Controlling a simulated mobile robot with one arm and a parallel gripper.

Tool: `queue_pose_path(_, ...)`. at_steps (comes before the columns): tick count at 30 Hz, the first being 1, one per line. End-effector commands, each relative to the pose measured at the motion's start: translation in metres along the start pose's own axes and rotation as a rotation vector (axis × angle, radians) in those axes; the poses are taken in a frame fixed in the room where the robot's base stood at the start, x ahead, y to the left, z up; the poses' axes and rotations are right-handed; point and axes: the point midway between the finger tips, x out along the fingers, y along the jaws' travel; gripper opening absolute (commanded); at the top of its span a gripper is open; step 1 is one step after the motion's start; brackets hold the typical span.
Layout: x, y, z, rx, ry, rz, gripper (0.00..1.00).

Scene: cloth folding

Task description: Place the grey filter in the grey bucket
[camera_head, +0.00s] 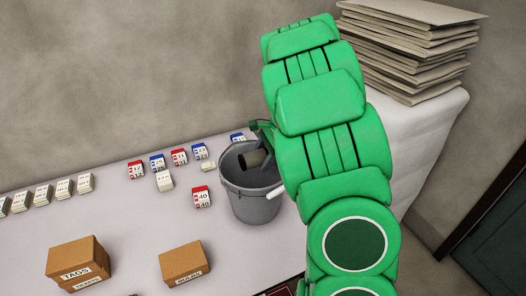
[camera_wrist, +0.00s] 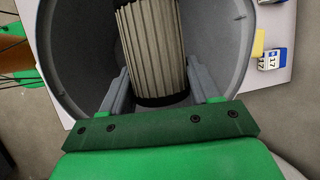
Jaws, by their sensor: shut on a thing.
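The grey bucket (camera_head: 250,208) stands on the table with its white handle hanging at its right side. The grey pleated filter (camera_head: 252,159) is in the mouth of the bucket; its lower part cannot be seen in the head view. In the wrist view, the filter (camera_wrist: 152,45) lies between my gripper's fingers (camera_wrist: 158,80), with the bucket's inner wall (camera_wrist: 75,60) around it. My gripper is shut on the filter, at the bucket's opening. My green arm hides part of the gripper and of the bucket's right side in the head view.
Several red, blue and white number cards (camera_head: 179,157) stand left of the bucket. A stack of grey folded sheets (camera_head: 415,45) sits on a white surface at the right.

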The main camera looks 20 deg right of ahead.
Motion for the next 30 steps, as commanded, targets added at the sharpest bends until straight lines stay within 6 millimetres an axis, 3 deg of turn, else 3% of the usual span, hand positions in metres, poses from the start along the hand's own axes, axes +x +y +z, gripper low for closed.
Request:
queue_pose_path(13, 0.0045, 0.0013, -0.0015, 0.000, 0.000, 0.000, 0.30)
queue_pose_path(14, 0.0045, 0.0013, -0.0015, 0.000, 0.000, 0.000, 0.64)
queue_pose_path(19, 0.0044, 0.0013, -0.0015, 0.000, 0.000, 0.000, 0.90)
queue_pose_path(30, 0.0044, 0.0014, -0.0016, 0.000, 0.000, 0.000, 0.91)
